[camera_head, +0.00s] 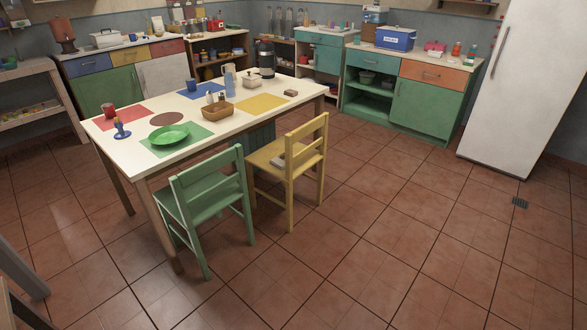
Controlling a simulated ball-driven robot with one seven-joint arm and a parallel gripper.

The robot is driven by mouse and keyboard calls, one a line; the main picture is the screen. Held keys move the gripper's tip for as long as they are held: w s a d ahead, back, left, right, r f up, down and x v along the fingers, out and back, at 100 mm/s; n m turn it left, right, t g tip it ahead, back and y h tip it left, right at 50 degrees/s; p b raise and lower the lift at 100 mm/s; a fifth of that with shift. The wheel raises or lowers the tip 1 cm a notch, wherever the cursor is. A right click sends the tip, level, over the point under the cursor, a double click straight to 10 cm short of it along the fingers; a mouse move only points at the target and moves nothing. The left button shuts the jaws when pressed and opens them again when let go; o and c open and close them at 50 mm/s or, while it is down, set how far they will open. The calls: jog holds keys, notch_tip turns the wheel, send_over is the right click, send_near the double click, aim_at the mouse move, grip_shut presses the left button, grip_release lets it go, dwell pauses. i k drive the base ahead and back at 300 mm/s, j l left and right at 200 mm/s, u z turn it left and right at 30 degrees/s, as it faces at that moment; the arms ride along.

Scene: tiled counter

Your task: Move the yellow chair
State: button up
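The yellow chair (307,149) stands upright on the tiled floor at the near long side of the dining table (285,102). Its backrest faces right and toward me, and its seat (269,157) reaches toward the table's edge. My gripper is not in view.
The table bears a green plate (167,134), a brown basket (218,110) and several cups and jars. Green cabinets (425,107) and a white fridge (530,85) line the back right. The tiled floor (400,220) right of the yellow chair is clear.

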aim_at(298, 158)
jog(key=i+j+z, duration=0.15)
jog(key=i, duration=0.5)
jog(key=i+j+z, duration=0.1)
jog(key=i+j, duration=0.2)
jog(key=i, duration=0.35)
jog(key=i+j+z, duration=0.15)
jog(key=i+j, duration=0.2)
jog(key=i, duration=0.25)
jog(key=i+j+z, duration=0.15)
jog(key=i+j, duration=0.25)
jog(key=i, duration=0.25)
jog(key=i+j+z, duration=0.1)
jog(key=i+j, duration=0.35)
jog(key=i, duration=0.1)
